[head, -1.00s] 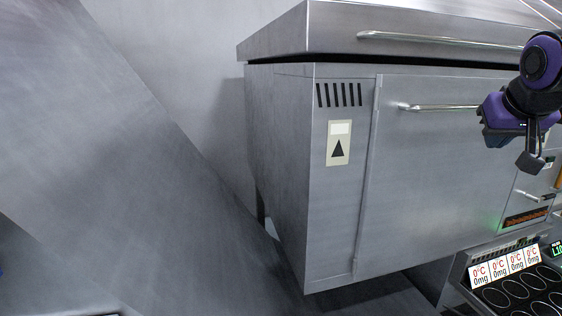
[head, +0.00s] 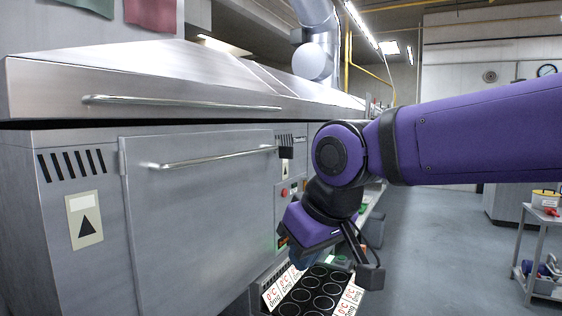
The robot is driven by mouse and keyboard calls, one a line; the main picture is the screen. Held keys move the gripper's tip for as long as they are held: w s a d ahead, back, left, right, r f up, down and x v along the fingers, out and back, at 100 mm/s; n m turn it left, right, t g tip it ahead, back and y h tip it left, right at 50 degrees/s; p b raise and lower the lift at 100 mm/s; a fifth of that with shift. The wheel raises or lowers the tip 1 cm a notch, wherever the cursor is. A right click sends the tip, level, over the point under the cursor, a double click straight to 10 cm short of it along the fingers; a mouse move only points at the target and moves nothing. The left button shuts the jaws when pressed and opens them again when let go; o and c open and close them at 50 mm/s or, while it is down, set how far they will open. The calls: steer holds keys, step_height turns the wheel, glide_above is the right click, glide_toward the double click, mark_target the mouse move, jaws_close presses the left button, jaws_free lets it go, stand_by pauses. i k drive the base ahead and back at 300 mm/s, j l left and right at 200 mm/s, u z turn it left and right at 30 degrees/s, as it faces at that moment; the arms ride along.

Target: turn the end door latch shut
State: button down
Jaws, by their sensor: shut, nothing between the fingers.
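My gripper (head: 306,256) hangs at the end of my purple arm, right of the steel machine and above the black tray with round wells (head: 318,290). It looks shut and empty; its fingertips are mostly hidden behind the wrist. The machine's front door (head: 200,215) looks closed and has a long bar handle (head: 215,158). Beyond that door is a small control panel (head: 290,190) with a red button (head: 284,193), partly hidden by my wrist. I cannot make out the end door latch for certain. My gripper appears apart from the machine.
A steel hood with a long rail (head: 180,103) tops the machine. White cards reading 0°C and 0mg stand by the wells. A trolley (head: 540,240) with a yellow pot (head: 545,198) stands at the right. The grey floor (head: 440,250) between is open.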

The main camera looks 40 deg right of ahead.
mark_target(283, 152)
steer(key=k+l+z, duration=0.1)
steer(key=z, duration=0.3)
steer(key=k+l+z, duration=0.1)
steer(key=l+z, duration=0.25)
